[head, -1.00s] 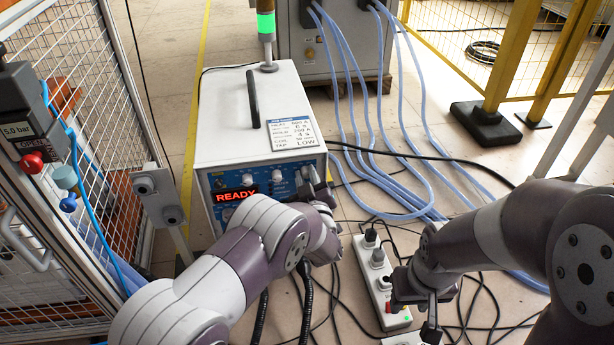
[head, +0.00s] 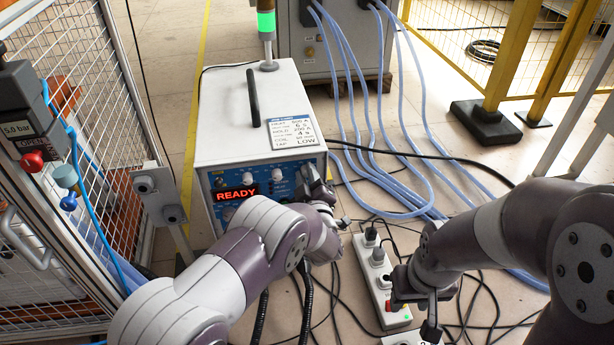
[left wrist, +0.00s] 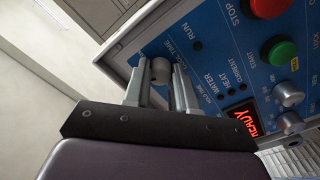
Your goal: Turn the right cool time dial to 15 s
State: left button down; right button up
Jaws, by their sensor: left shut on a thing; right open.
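The blue front panel (head: 207,190) of the white induction heater box carries a lit READY display (head: 236,194) and several dials. My left gripper (head: 312,180) is at the panel's upper right corner. In the left wrist view its fingers (left wrist: 160,80) are on either side of a small grey dial (left wrist: 160,67) and shut on it. Small white lettering beside this dial is partly hidden by a finger, and I cannot read its setting. My right gripper (head: 430,312) is open and empty, low over the power strip.
The left wrist view shows a red button (left wrist: 281,54), a green button (left wrist: 256,7) and grey knobs (left wrist: 288,94) on the panel. A power strip (head: 376,270) and cables lie on the floor at right. A mesh fence (head: 105,110) stands at left.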

pick_arm(q)
jog(key=shift+f, duration=0.1)
jog(key=c, duration=0.9)
grip_release()
jog(key=s+p, duration=0.2)
jog(key=s, duration=0.2)
jog(key=s+d+p, duration=0.1)
jog(key=s+p, duration=0.1)
jog(key=s, duration=0.2)
jog(key=s+d+p, duration=0.1)
jog(key=s+p, duration=0.1)
jog(key=s, duration=0.2)
jog(key=shift+s+d+f, duration=0.1)
jog(key=shift+s, duration=0.2)
